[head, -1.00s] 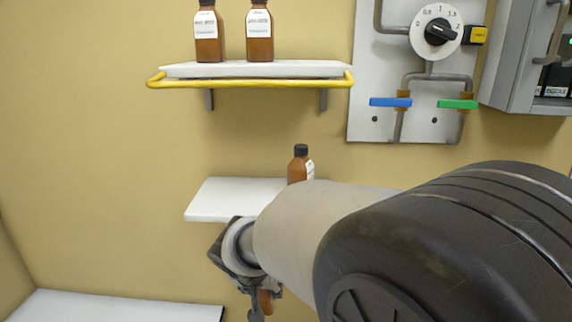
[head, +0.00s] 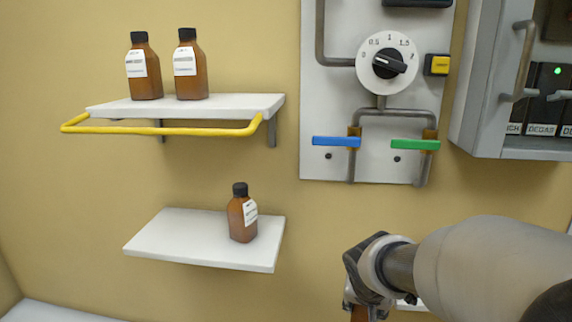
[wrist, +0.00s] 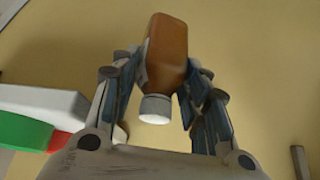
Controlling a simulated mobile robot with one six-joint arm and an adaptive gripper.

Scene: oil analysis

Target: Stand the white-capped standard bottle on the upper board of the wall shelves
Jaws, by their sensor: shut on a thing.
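My gripper (head: 366,290) is shut on the white-capped standard bottle (wrist: 168,55), an amber bottle with a pale label. In the wrist view the fingers (wrist: 165,90) clasp its sides and the white cap points toward the palm. In the head view only a brown part of this bottle (head: 362,314) shows below the gripper, at the bottom edge. The wall shelves are at left: the upper board (head: 240,103) has a yellow front rail, and the lower board (head: 180,240) is below it. My gripper is right of both boards, below the lower one.
Two black-capped amber bottles (head: 145,70) (head: 188,68) stand on the upper board's left and middle; its right part is free. Another black-capped bottle (head: 242,215) stands on the lower board. A valve panel (head: 330,100) and grey cabinet (head: 490,80) are at right.

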